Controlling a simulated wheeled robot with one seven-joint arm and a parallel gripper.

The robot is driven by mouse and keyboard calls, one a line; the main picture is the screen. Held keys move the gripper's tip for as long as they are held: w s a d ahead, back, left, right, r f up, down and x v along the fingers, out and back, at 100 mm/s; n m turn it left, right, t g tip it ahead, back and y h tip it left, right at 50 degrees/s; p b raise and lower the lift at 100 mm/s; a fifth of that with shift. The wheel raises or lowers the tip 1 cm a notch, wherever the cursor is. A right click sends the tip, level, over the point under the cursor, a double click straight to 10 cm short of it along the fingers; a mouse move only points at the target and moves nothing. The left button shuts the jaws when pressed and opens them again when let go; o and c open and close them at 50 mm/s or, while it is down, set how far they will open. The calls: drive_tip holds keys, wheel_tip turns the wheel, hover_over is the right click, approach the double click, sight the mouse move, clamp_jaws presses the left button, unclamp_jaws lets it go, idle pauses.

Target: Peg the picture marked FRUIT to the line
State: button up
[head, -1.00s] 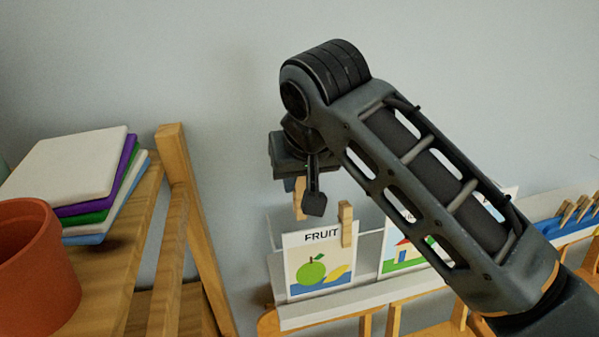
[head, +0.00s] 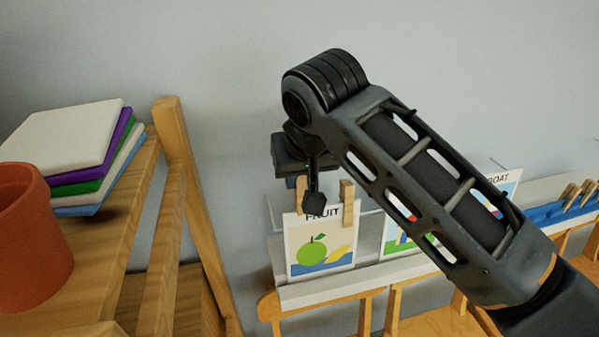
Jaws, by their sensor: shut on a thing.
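The picture marked FRUIT (head: 318,256), a white card with a green apple and a yellow shape, stands upright at the ledge (head: 330,292) near the wall. A wooden peg (head: 347,198) sits at its top right edge. My gripper (head: 308,196) is shut on a second wooden peg (head: 301,192), at the card's top left edge. One dark finger overlaps the FRUIT lettering. Whether this peg's jaws straddle the card and line cannot be told. Only a short bit of the thin line shows beside the card.
Several pegs (head: 575,196) sit on a blue holder (head: 548,215). A wooden shelf (head: 135,225) with books (head: 65,140) and an orange pot (head: 32,240) is at left.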

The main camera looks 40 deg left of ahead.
sight(302, 192)
drive_tip(key=shift+s+d+f+b, duration=0.1)
drive_tip(key=shift+f+b, duration=0.15)
drive_tip(key=shift+f, duration=0.8)
drive_tip(key=shift+s+d+f+b, duration=0.1)
drive_tip(key=shift+f+b, duration=0.15)
drive_tip(key=shift+f, duration=0.75)
drive_tip(key=o, duration=0.9)
drive_tip(key=shift+o, duration=1)
